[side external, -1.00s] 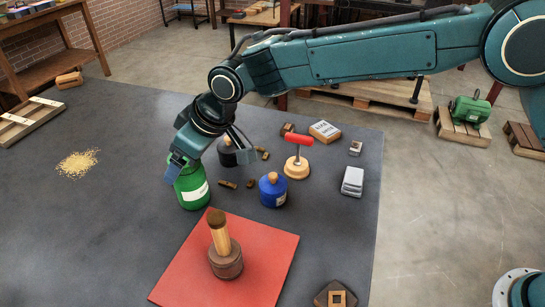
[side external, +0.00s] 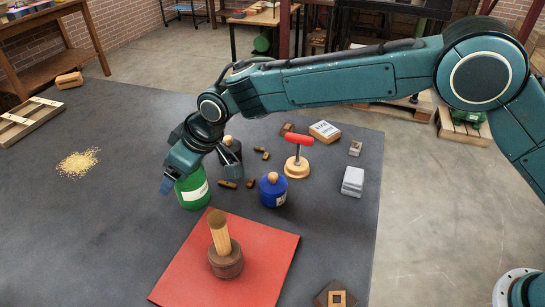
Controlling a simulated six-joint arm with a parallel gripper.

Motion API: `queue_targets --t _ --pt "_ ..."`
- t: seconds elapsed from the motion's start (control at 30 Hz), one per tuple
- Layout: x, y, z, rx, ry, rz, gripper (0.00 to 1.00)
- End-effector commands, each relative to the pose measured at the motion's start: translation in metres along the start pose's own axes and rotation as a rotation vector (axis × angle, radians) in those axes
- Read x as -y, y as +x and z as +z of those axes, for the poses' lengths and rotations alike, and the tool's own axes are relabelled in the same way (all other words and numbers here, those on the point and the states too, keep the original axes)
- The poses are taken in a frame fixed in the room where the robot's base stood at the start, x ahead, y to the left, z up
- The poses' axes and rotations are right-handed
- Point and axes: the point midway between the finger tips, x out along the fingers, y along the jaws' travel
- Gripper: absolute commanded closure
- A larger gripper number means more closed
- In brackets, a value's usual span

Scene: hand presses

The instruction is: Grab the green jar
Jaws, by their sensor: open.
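The green jar (side external: 193,190) with a white label stands upright on the dark table, left of centre. Its top is hidden by my gripper (side external: 200,178), which is over it with the jaws open. One finger reaches down on the jar's left side and the other is to its right, near the black jar. I cannot tell whether either finger touches the green jar.
A black jar (side external: 230,158) stands close behind the green jar, partly hidden. A blue jar (side external: 272,190) stands to the right. A red-handled stamp (side external: 298,160) is further right.

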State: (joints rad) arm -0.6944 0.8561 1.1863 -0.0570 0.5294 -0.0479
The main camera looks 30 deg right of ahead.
Motion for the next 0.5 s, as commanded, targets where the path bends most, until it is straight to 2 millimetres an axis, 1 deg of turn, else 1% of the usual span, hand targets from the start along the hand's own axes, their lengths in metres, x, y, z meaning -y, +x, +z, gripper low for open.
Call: queue_targets --t 0.07,0.1,0.17,0.2,0.27,0.4,0.47,0.5 --pt "0.0 -0.0002 0.0 0.0 0.0 0.0 0.15" --pt "0.0 -0.0002 0.0 0.0 0.0 0.0 0.19" --pt "-0.0001 -0.0002 0.0 0.0 0.0 0.0 0.31" --pt "-0.0001 -0.0002 0.0 0.0 0.0 0.0 0.38" --pt "-0.0001 -0.0002 0.0 0.0 0.0 0.0 0.5" --pt "0.0 -0.0002 0.0 0.0 0.0 0.0 0.78" --pt "0.0 -0.0002 0.0 0.0 0.0 0.0 0.9" --pt "0.0 -0.0002 0.0 0.0 0.0 0.0 0.97"
